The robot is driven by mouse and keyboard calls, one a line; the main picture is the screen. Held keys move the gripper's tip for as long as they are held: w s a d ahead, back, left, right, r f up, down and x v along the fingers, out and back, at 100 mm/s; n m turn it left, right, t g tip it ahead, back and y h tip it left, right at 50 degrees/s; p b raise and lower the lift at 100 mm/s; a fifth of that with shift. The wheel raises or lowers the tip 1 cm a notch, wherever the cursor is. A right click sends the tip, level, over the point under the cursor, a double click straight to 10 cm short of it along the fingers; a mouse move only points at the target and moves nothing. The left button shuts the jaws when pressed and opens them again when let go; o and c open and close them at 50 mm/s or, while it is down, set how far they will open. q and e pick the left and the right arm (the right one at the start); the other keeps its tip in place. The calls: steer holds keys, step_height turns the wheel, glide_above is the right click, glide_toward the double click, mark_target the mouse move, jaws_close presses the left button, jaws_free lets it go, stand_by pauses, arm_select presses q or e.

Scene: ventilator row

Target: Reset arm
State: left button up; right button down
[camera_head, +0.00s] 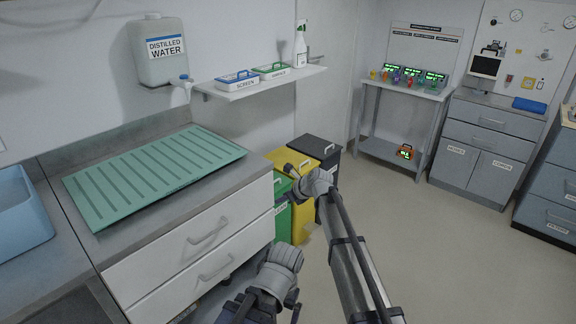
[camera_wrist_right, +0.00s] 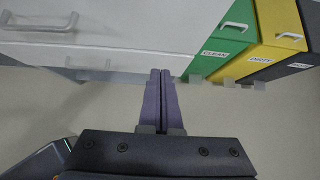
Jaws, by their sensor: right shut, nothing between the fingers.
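In the right wrist view my right gripper (camera_wrist_right: 161,74) has its two purple-grey fingers together, with nothing between them. It points towards the cabinet's lower edge, just left of the green bin (camera_wrist_right: 222,52), and appears apart from both. In the head view grey links of my arms (camera_head: 350,255) rise from the bottom in front of the white drawers (camera_head: 200,240); I cannot make out the fingertips there. I do not see my left gripper. No object is held.
The bench holds a green ribbed mat (camera_head: 155,172) and a blue basin (camera_head: 18,215). Yellow (camera_head: 300,165) and dark (camera_head: 318,147) bins stand past the green one. Floor (camera_head: 460,250) on the right is clear.

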steer(key=s+d+f+n+g+h, duration=0.2)
steer(key=s+d+f+n+h, duration=0.15)
steer(key=s+d+n, duration=1.15)
steer(key=s+d+f+n+g+h, duration=0.35)
steer(key=s+d+n, duration=0.7)
steer(key=s, duration=0.85)
steer(key=s+a+r+n+h+p, duration=0.1)
steer(key=s+a+r+n+p, duration=0.3)
steer(key=a+r+p, duration=0.7)
steer(key=shift+s+a+r, duration=0.25)
steer(key=shift+s+r, duration=0.1)
steer(key=shift+s, duration=0.05)
